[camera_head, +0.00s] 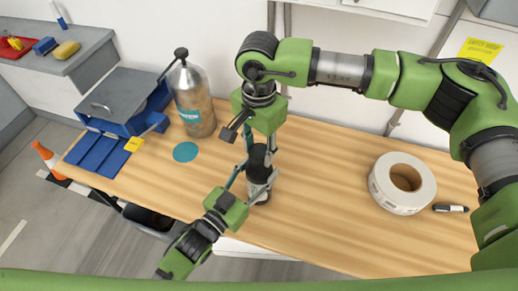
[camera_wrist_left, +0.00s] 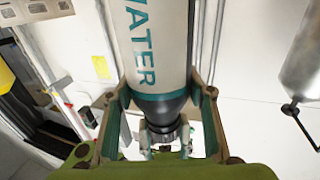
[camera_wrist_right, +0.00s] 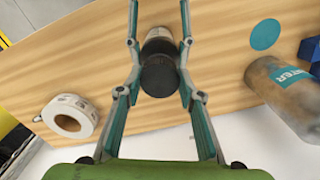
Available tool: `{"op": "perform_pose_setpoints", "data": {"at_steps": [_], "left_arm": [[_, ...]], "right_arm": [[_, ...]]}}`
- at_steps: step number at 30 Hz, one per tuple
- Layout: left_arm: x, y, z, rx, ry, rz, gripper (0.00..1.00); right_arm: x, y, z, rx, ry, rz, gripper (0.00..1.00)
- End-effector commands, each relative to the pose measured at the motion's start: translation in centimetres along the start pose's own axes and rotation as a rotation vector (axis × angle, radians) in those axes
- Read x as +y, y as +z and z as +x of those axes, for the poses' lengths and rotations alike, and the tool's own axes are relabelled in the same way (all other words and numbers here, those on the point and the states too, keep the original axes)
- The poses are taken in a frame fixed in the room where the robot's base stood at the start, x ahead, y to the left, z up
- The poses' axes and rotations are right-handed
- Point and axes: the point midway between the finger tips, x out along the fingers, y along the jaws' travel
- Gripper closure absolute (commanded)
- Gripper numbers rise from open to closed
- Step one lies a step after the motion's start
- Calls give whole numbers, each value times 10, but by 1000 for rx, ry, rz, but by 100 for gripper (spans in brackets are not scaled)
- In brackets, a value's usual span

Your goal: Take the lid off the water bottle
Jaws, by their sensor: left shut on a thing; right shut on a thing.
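The water bottle (camera_head: 262,189) stands upright near the table's front edge. Its white body with teal "WATER" lettering (camera_wrist_left: 145,45) shows large and upside down in the left wrist view. My left gripper (camera_head: 258,179) reaches in from the front and is shut around the body. The dark lid (camera_wrist_right: 159,75) is at the bottle's top, between the fingers of my right gripper (camera_wrist_right: 160,68). The right gripper comes down from above and is shut on the lid. I see no clear gap between lid and bottle; the fingers partly hide the join.
A metal cylinder (camera_head: 193,98) and a blue toolbox (camera_head: 122,98) stand at the table's left. A teal disc (camera_head: 186,152) lies left of the bottle. A white tape roll (camera_head: 402,183) and a marker (camera_head: 451,208) lie right. The table between bottle and roll is clear.

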Motion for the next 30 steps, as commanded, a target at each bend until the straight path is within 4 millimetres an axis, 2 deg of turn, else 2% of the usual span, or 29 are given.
{"op": "perform_pose_setpoints", "data": {"at_steps": [12, 23, 30], "left_arm": [[0, 0, 0, 0, 0, 0, 100], [0, 0, 0, 0, 0, 0, 100], [0, 0, 0, -1, 0, 0, 100]], "right_arm": [[0, 0, -14, -1, 0, 0, 91], [0, 0, -16, 0, 0, 0, 91], [0, 0, -40, 1, -2, 0, 91]]}}
